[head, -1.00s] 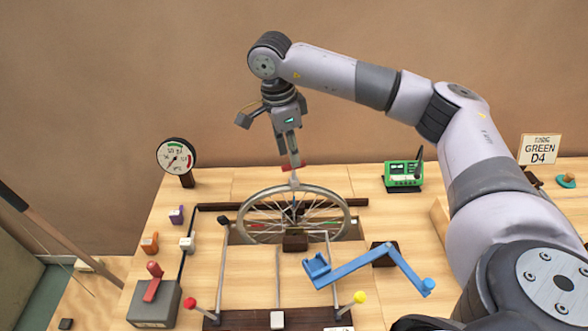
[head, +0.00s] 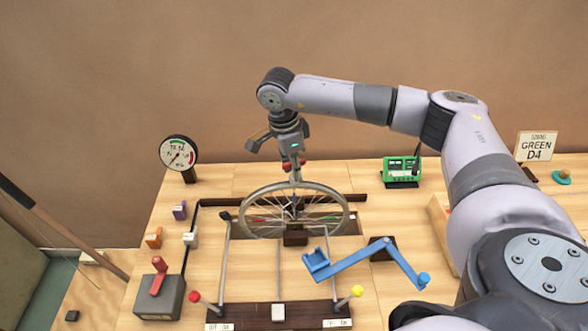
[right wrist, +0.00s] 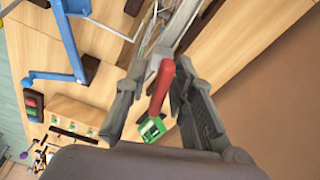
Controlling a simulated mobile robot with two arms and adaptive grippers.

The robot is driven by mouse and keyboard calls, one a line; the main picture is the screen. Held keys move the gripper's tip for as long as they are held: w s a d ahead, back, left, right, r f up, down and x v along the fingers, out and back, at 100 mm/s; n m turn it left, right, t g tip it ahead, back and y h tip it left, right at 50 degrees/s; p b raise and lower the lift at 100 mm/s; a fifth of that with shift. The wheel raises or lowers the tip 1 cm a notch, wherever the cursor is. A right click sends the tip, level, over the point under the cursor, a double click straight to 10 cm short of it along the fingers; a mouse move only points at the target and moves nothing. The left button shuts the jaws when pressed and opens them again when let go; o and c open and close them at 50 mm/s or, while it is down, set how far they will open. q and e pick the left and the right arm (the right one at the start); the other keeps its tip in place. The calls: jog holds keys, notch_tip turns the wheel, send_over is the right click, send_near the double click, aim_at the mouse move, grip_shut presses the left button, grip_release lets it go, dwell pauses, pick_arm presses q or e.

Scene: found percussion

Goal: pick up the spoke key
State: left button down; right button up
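The spoke key, with a red handle (right wrist: 162,85), sits at the top of the spoked wheel's rim. Its red ends also show in the head view (head: 302,163), on both sides of the fingertips. My right gripper (head: 293,163) points down over it. In the right wrist view, the right gripper's fingers (right wrist: 160,78) stand apart on either side of the red handle, with a visible gap on the left. The fingers hide part of the key in the head view. My left gripper is in neither view.
The wheel (head: 245,200) stands upright in the bench below the gripper. A blue crank (head: 350,260) is in front, right of it. A green boxed device (head: 401,170) stands at the back right, a round gauge (head: 178,152) at the back left. A red lever (head: 159,272) stands front left.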

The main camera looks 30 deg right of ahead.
grip_shut()
jog(key=shift+r, duration=0.15)
dwell(0.4)
jog(key=shift+r, duration=0.6)
notch_tip(320, 180, up, 19)
jog(key=b, duration=0.1)
jog(key=shift+f+b, duration=0.2)
jog(key=shift+b, duration=0.15)
